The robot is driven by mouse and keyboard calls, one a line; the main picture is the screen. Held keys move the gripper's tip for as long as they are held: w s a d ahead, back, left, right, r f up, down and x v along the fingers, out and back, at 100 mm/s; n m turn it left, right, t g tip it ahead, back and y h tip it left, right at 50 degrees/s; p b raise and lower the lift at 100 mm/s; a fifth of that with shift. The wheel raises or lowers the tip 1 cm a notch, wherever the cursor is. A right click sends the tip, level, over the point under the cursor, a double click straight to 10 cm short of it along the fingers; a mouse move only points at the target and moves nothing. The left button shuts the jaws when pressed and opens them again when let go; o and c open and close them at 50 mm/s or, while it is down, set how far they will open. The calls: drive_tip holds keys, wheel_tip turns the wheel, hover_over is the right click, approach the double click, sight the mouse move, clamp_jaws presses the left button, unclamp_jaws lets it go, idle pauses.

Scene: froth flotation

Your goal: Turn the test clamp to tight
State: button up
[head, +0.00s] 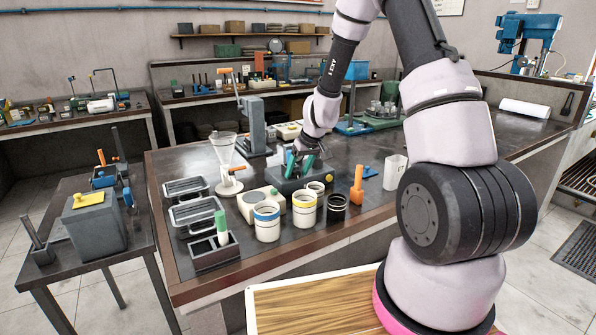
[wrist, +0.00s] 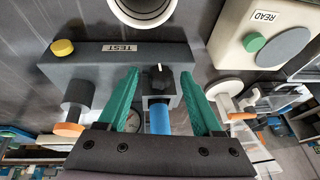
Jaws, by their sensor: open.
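The test unit (wrist: 105,60) is a dark grey box with a TEST label and a yellow button (wrist: 62,47). In the head view the test unit (head: 290,184) sits on the dark bench under my gripper (head: 304,163). In the wrist view a small black knob (wrist: 157,78) with a white mark sits on a grey block at the unit's edge, with a blue cylinder (wrist: 161,118) below it. My gripper (wrist: 160,74) is open, its green fingers on either side of the knob, with gaps showing. In the head view my gripper hides the knob.
An orange-handled tool (head: 356,184) and white jug (head: 395,172) are to the right. A funnel stand (head: 226,165) and trays are left.

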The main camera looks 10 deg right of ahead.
drive_tip(key=shift+c, duration=0.4)
clamp_jaws()
drive_tip(key=shift+d, duration=0.1)
drive_tip(key=shift+d+f+y, duration=0.15)
drive_tip(key=shift+y, duration=0.35)
drive_tip(key=shift+m+g+y, duration=0.3)
drive_tip(key=shift+m+y, duration=0.1)
drive_tip(key=shift+y, duration=0.5)
